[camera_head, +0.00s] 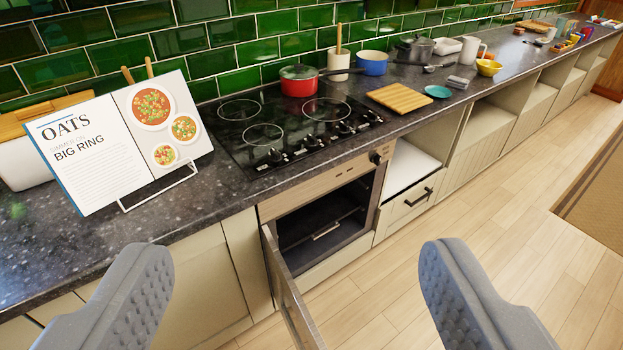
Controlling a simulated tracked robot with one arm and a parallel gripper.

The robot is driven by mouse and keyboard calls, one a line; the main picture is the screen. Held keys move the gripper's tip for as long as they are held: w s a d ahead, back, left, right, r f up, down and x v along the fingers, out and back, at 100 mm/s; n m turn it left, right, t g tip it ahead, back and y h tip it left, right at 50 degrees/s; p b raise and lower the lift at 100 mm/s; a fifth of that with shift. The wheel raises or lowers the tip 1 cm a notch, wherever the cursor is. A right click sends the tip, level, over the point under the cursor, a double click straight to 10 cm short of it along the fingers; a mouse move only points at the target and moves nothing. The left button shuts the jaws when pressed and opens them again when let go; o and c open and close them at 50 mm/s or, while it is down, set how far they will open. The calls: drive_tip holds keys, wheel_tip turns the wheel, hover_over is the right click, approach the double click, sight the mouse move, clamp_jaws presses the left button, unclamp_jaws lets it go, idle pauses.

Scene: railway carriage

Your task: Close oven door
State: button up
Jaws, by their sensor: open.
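The oven (322,215) is built into the counter below the black hob. Its door (288,296) stands open, hinged at the left side of the opening and swung out toward me. I see the door nearly edge-on, and its lower part runs out of the picture. The dark oven cavity shows a rack inside. My gripper (300,275) is open and empty, its two grey textured fingers wide apart in the foreground. The door's edge lies between the fingers in the picture. I see no contact between the fingers and the door.
A red pot (299,82) stands on the hob (290,125). A recipe book (120,140) on a wire stand is at the left of the counter. A drawer (410,198) with a dark handle is right of the oven.

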drive_tip(key=c, duration=1)
drive_tip(key=shift+w+f, duration=0.2)
drive_tip(key=shift+f, duration=0.1)
clamp_jaws()
drive_tip(key=w+a+f+m+g+h+p, duration=0.15)
drive_tip(key=w+f+m+g, duration=0.35)
drive_tip(key=f, duration=1)
drive_tip(key=w+a+f+m+g, duration=0.15)
drive_tip(key=w+f, duration=0.45)
drive_tip(key=f, duration=0.9)
drive_tip(key=s+d+f+m+g+h+p, duration=0.1)
drive_tip(key=s+f+m+g, duration=0.25)
drive_tip(key=f, duration=1.05)
drive_tip(key=s+d+f+m+g+h, duration=0.1)
drive_tip(key=s+f+m+g+h, duration=0.2)
drive_tip(key=f, duration=1)
drive_tip(key=w+d+f+y+b, duration=0.1)
drive_tip(key=w+d+f, duration=0.2)
drive_tip(key=d+f, duration=0.4)
drive_tip(key=shift+f+g, duration=0.3)
drive_tip(key=shift+f, duration=1.15)
